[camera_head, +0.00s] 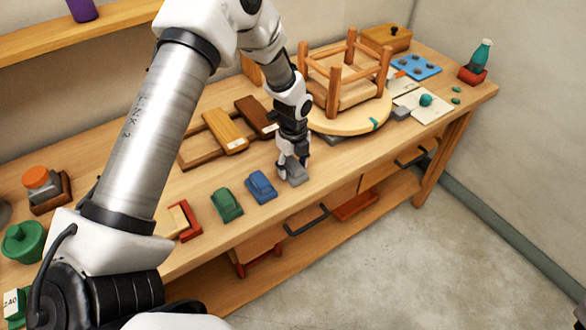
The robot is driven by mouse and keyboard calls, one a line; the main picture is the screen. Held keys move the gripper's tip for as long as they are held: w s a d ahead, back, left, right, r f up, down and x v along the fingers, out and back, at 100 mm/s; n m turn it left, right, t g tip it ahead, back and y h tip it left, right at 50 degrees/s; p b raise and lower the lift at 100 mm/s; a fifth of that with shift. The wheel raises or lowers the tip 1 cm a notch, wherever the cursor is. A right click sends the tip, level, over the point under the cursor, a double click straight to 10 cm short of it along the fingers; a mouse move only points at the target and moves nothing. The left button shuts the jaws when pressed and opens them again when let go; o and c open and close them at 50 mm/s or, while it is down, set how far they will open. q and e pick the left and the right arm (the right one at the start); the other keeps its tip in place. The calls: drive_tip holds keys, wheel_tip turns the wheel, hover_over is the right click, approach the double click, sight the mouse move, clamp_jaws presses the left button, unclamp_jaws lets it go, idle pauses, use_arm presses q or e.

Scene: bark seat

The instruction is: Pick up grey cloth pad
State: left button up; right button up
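The grey pad (296,175) lies near the front edge of the bench, to the right of a blue block-like piece (261,187). It looks like a small grey block, and its cloth surface cannot be made out. My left gripper (292,163) points down right at the grey pad. Its fingers are apart and cover the pad's back part. I cannot tell whether they press on it. The pad appears to rest on the bench top. My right gripper is not in view.
A green piece (226,205) stands left of the blue one. An upturned wooden stool (345,85) sits on a round board behind and right of the gripper. Wooden frames (213,137) lie behind. Drawer handles (307,220) project below the bench's front edge.

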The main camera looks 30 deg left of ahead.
sight(293, 163)
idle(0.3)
use_arm(q)
drive_tip(key=shift+w+a+r+b, duration=0.15)
drive_tip(key=shift+r+b, duration=0.25)
drive_tip(key=shift+r, duration=0.25)
drive_tip(key=shift+s+d+r+b, duration=0.1)
drive_tip(key=shift+d+r+b, duration=0.1)
drive_tip(key=shift+r, duration=0.3)
drive_tip(key=shift+s+d+r+b, duration=0.1)
drive_tip(key=shift+r+b, duration=0.1)
drive_tip(key=shift+r, duration=0.3)
drive_tip(key=s+d+r+b, duration=0.1)
drive_tip(key=s+d+b, duration=0.2)
drive_tip(key=s+d, duration=0.8)
drive_tip(key=shift+r, duration=0.25)
drive_tip(key=shift+o, duration=0.9)
